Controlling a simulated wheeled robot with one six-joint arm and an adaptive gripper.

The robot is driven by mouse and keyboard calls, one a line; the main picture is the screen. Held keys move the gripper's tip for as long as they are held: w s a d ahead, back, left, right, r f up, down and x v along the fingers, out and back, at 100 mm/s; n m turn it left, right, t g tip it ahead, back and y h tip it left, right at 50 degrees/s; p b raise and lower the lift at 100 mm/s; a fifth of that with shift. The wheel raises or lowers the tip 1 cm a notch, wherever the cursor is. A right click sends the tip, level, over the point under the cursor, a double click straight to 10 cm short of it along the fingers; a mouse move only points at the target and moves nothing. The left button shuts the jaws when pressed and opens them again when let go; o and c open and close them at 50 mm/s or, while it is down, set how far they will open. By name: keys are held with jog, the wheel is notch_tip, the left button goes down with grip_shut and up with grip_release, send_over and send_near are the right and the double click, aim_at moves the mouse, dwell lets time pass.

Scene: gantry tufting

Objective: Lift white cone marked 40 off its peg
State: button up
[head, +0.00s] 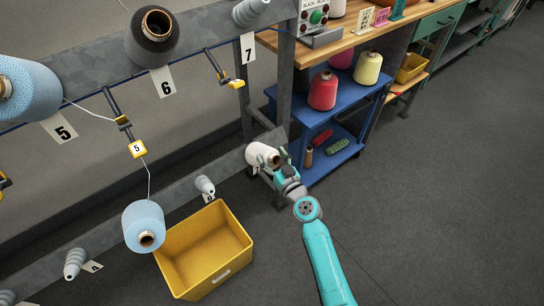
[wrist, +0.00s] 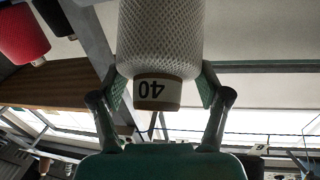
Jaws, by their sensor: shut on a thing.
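The white cone (head: 260,154) sits at the right end of the lower rail of the creel frame. In the wrist view the white cone (wrist: 160,40) hangs between the fingers, its label reading 40 upside down. My gripper (head: 280,165) is shut on the cone, with one finger pad on each side of its narrow end; the pads also show in the wrist view (wrist: 160,90). The peg is hidden behind or inside the cone, so I cannot tell whether the cone is still on it.
A yellow bin (head: 205,250) stands on the floor below the rail. A light blue cone (head: 144,226) and an empty grey peg (head: 205,186) are left of my gripper. A blue cart (head: 335,150) with red and yellow cones stands close behind. The floor at right is clear.

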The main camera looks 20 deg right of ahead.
jog(key=c, duration=0.7)
jog(key=shift+o, duration=0.2)
jog(key=shift+s+d+r, duration=0.15)
jog(key=shift+s+r, duration=0.3)
jog(key=s+d+r, duration=0.3)
jog(key=s+r, duration=0.4)
jog(key=s, duration=0.3)
jog(key=shift+s+d+r, duration=0.2)
jog(key=shift+r, duration=0.1)
dwell(1.3)
